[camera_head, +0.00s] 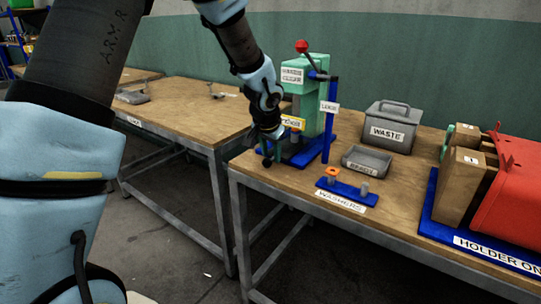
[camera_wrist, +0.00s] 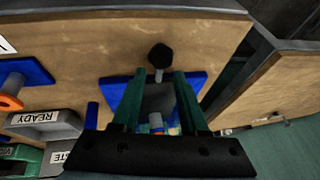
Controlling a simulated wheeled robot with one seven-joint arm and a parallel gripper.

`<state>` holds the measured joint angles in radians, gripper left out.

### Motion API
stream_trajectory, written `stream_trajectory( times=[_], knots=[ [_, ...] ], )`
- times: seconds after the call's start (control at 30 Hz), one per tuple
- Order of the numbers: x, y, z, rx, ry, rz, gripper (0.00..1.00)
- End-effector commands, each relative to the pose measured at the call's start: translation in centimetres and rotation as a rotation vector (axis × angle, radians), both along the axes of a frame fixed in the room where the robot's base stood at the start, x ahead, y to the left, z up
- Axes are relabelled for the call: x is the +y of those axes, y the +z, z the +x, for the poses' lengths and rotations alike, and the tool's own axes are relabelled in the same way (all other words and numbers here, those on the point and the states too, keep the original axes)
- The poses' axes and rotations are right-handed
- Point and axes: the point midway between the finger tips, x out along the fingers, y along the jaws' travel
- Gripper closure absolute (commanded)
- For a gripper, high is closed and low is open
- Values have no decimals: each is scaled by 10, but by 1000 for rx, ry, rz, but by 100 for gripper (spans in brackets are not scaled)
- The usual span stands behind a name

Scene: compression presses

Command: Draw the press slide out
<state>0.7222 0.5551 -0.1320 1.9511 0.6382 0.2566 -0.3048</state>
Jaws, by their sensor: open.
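The green press (camera_head: 308,98) stands on a blue base at the table's front left corner, with a red-knobbed lever. In the wrist view its blue base (camera_wrist: 202,80) lies below my gripper, with a grey slide plate (camera_wrist: 158,98) in the middle. A black knob (camera_wrist: 160,56) is at the slide's front end. My gripper (camera_wrist: 160,76) is open, its dark green fingers pointing toward the knob, one on each side of its line. It also shows in the head view (camera_head: 268,148), low at the press front. Whether the fingers touch anything cannot be told.
A blue post labelled LOCK (camera_head: 329,120) rises beside the press. A blue washer holder (camera_head: 347,189), a grey READY tray (camera_head: 367,161) and a grey WASTE bin (camera_head: 391,128) stand to the right. A red bin (camera_head: 510,190) is at far right. A gap separates the left table (camera_head: 185,100).

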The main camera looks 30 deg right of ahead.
Motion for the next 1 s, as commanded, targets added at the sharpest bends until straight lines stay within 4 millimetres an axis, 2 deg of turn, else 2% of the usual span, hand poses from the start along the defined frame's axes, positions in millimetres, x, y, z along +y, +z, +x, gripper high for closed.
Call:
stream_trajectory(
  times=[0.2, 0.5, 0.87, 1.0],
  knots=[
    [-4, -15, 6, 0, 0, 1, 56],
    [-4, -16, 6, 0, 0, 0, 58],
    [-4, -16, 6, 0, 0, 0, 98],
    [-4, -16, 6, 0, 0, 0, 100]
  ],
)
